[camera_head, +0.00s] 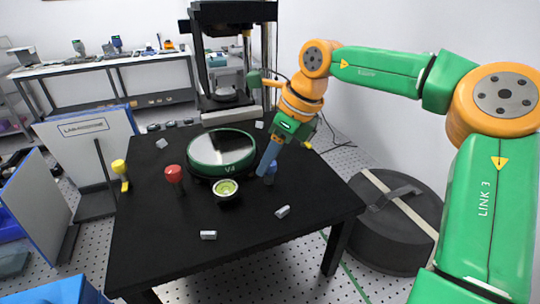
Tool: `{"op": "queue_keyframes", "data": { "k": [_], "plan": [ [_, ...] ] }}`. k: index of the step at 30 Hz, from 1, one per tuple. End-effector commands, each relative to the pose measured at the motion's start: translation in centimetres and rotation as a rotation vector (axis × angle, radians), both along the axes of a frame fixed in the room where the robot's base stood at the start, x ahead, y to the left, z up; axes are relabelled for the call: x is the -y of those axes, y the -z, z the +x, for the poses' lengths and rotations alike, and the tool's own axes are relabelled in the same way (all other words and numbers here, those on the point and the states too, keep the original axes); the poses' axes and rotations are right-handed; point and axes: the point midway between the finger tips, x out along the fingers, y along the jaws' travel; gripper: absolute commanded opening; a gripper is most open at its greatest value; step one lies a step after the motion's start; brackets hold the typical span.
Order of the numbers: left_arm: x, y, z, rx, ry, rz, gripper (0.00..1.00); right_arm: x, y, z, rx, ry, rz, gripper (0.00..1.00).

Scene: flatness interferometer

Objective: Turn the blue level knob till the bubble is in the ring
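The blue level knob (272,175) stands at the right of the round green-rimmed instrument (190,157) on the black table. It is partly hidden behind the fingers of my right gripper (266,168). The gripper points down at the knob, its fingertips at or very near it. The fingers overlap side-on, so I cannot tell their gap or whether they touch the knob. The round bubble level (226,189), with a yellow-green face in a pale rim, sits at the instrument's front. Its bubble is too small to place against the ring. My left gripper is not in view.
A red knob (174,175) and a yellow knob (120,168) stand left of the level. Small grey blocks (208,235) lie on the table (260,245). A tall dark frame (199,65) rises behind. The table's front is mostly clear.

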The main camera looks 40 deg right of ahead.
Motion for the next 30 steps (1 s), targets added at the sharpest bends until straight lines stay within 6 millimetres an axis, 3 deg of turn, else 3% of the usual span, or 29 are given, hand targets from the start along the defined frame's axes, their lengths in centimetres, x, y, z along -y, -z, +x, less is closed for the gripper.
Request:
{"op": "queue_keyframes", "data": {
  "k": [1,5,30],
  "plan": [
    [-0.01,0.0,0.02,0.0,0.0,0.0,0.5,0.0,-0.02,0.0,0.0,0.0,0.0,0.35],
    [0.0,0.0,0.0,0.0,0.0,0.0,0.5,0.01,-0.04,0.0,0.0,0.0,0.0,0.0],
    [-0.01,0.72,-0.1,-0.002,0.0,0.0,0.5,0.01,0.12,-0.03,0.0,0.06,-0.003,0.0]
  ]
}}
